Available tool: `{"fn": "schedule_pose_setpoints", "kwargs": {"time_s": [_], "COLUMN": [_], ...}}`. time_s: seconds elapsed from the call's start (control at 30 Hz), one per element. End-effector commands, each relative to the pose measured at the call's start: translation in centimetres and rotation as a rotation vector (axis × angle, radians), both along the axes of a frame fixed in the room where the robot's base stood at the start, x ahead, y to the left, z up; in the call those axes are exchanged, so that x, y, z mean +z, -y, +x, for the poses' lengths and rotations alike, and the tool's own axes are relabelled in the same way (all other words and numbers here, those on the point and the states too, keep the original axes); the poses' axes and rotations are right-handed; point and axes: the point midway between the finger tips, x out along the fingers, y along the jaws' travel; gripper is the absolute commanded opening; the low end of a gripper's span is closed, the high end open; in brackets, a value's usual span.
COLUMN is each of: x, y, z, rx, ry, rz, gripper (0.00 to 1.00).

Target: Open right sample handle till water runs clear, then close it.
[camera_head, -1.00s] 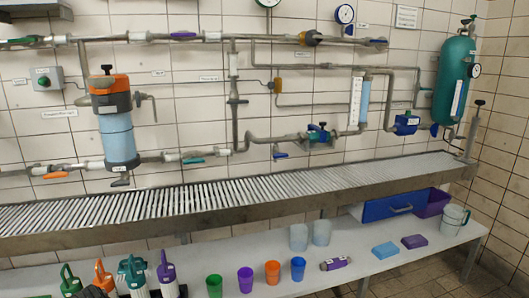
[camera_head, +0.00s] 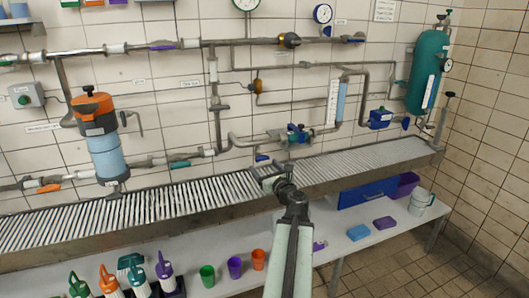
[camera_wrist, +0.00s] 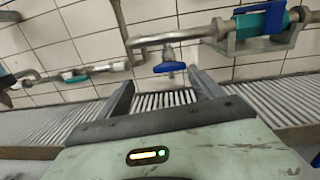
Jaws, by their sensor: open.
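A small tap with a blue handle (camera_head: 262,157) hangs under the wall pipe, above the slatted drain trough (camera_head: 150,207). I cannot read a label saying that it is the right sample handle. In the wrist view the blue handle (camera_wrist: 169,66) lies roughly crosswise, ahead of and between my fingers. My gripper (camera_head: 272,181) is in front of the trough, below the tap. In the wrist view my gripper (camera_wrist: 163,85) is open and empty, with both fingers apart from the handle. I see no water running from the tap.
A teal and blue pipe fitting (camera_head: 298,134) sits right of the tap, close by. Teal (camera_head: 180,164) and orange (camera_head: 49,188) handles lie left along the pipe. Tiled floor is free at lower right.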

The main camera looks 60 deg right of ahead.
Motion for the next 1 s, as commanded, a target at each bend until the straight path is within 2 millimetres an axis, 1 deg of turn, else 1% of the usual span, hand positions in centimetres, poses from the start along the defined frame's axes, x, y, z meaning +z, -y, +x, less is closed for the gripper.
{"fn": "schedule_pose_setpoints", "kwargs": {"time_s": [0.03,0.1,0.27,0.37,0.43,0.6,0.7,0.8,1.0], "x": [0.4,0.6,0.5,0.5,0.5,0.5,0.5,0.5,0.5], "y": [0.8,1.3,1.4,1.5,1.9,3.9,4.9,5.2,5.1], "z": [-1.2,-1.8,-1.5,-0.9,-0.1,2.7,3.9,4.5,4.5], "rx": [-0.027,-0.043,-0.044,-0.051,-0.051,-0.050,-0.050,-0.051,-0.050], "ry": [0.028,0.048,0.051,0.049,0.049,0.047,0.047,0.047,0.047], "rz": [0.021,0.038,0.040,0.038,0.037,0.037,0.037,0.036,0.036], "gripper": [0.76,0.76,0.76,0.76,0.76,0.76,0.76,0.76,0.76]}}
